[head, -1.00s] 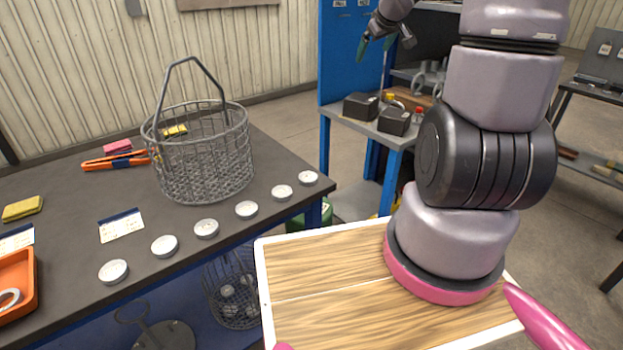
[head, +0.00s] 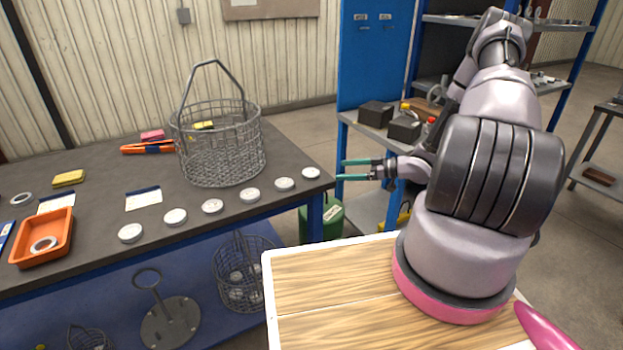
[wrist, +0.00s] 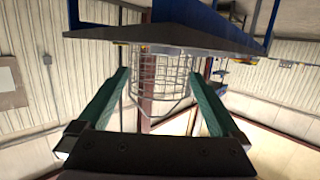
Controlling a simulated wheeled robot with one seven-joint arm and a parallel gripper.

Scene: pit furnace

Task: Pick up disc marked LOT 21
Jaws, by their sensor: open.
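Several pale round discs lie in a slanting row along the near edge of the dark table (head: 100,215). They run from the left end disc (head: 130,233) to the right end disc (head: 311,173) by the table corner. Their markings are too small to read, so I cannot tell which is LOT 21. My gripper (head: 341,170) has two teal fingers, parted and empty, pointing left just right of the right end disc in the picture. In the wrist view, my gripper (wrist: 158,76) is open with the table and basket seen upside down. No disc can be made out there.
A wire basket (head: 222,150) stands behind the disc row. An orange tray (head: 62,222) holding a ring, a card (head: 143,199) and orange tongs (head: 148,148) lie on the table. A blue shelf unit (head: 372,70) stands behind my arm.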

